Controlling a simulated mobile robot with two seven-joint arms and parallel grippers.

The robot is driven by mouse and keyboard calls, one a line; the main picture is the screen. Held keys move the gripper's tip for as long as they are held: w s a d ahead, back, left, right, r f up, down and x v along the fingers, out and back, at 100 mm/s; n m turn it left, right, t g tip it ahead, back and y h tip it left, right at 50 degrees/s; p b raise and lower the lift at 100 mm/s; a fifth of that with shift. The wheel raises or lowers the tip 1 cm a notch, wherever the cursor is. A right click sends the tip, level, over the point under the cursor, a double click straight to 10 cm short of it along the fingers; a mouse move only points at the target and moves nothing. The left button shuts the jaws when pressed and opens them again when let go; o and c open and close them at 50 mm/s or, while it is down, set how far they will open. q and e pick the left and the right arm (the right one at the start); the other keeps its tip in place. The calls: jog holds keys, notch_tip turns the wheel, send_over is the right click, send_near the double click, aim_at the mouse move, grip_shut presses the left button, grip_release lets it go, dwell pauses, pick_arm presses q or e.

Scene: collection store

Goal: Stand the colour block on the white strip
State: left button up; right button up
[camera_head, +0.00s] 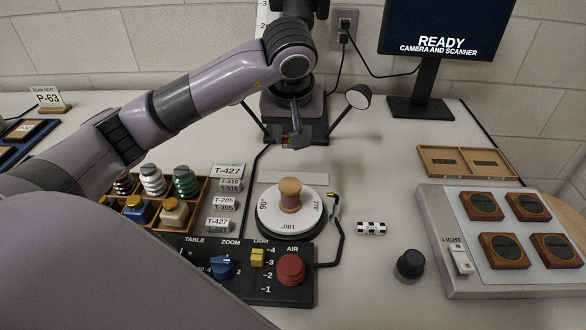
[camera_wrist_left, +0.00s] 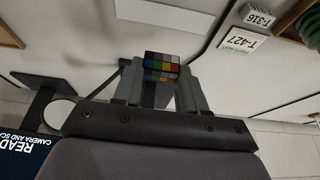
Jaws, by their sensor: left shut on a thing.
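The colour block (camera_wrist_left: 161,67), a small cube with many coloured squares, is between the fingertips of my left gripper (camera_wrist_left: 160,80) in the left wrist view. In the head view my left gripper (camera_head: 294,140) points down in front of the dark stand at the back, and only a small reddish part of the block (camera_head: 287,144) shows. The white strip (camera_head: 293,177) lies flat on the table behind the round turntable, and the gripper is above and beyond it. The strip also shows in the left wrist view (camera_wrist_left: 166,15), bare and apart from the block. My right gripper is not in view.
The turntable (camera_head: 270,222) carries a wooden spool (camera_head: 290,194). A small lamp arm (camera_head: 357,97) stands right of the gripper. Number tags (camera_head: 229,171) and a tray of spools (camera_head: 204,214) are on the left. A black-and-white scale block (camera_head: 371,228) lies on the right.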

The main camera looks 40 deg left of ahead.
aim_at(293, 175)
pick_arm(q)
notch_tip(293, 175, down, 8)
jog(key=shift+f+b, duration=0.1)
jog(key=shift+b, duration=0.3)
jog(key=shift+f, duration=0.25)
jog(key=o, duration=1.1)
jog(key=shift+r, duration=0.1)
jog(key=shift+r, duration=0.1)
